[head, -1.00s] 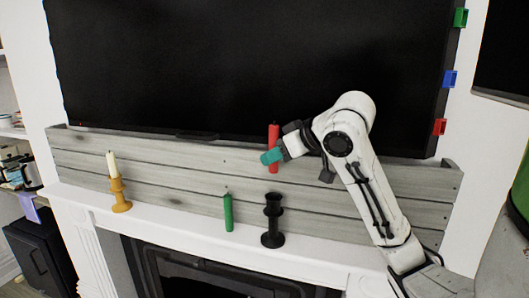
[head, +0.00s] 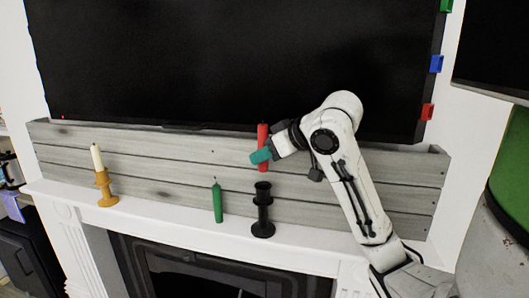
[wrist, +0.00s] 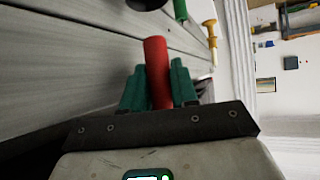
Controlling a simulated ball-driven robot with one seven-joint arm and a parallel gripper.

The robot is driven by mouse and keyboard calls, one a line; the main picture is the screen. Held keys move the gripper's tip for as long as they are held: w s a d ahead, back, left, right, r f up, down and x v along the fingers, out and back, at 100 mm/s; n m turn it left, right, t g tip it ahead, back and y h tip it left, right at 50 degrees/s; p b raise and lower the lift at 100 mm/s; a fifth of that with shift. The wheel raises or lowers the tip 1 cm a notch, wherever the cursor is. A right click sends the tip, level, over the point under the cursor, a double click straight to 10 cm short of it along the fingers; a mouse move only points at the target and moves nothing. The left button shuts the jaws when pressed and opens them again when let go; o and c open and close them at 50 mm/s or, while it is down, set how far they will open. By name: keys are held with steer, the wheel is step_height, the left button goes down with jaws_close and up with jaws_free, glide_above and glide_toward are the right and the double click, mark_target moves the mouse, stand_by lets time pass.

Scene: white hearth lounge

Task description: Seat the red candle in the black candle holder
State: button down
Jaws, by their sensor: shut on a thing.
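The red candle (head: 262,139) is upright in my gripper (head: 261,155), whose teal fingers are closed around it. The black candle holder (head: 262,210) stands empty on the white mantel, and the candle is directly above it in the head view, with a small gap between them. In the wrist view the red candle (wrist: 158,72) sits between the teal fingers (wrist: 158,90). A dark round piece at the top edge there is probably the black holder (wrist: 146,3), mostly cut off.
A green candle (head: 217,202) stands on the mantel (head: 160,216) left of the holder. Further left, a yellow holder (head: 106,189) bears a white candle (head: 97,157). Grey planks (head: 150,165) and a large dark screen (head: 230,65) lie behind.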

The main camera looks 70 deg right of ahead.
steer(key=shift+f+b, duration=0.8)
steer(key=shift+f, duration=0.65)
steer(key=shift+f+b, duration=0.5)
steer(key=shift+f, duration=0.85)
stand_by(1.2)
steer(key=c, duration=0.8)
jaws_free()
steer(key=shift+f, duration=0.1)
steer(key=v, duration=1.1)
steer(key=shift+a, duration=0.1)
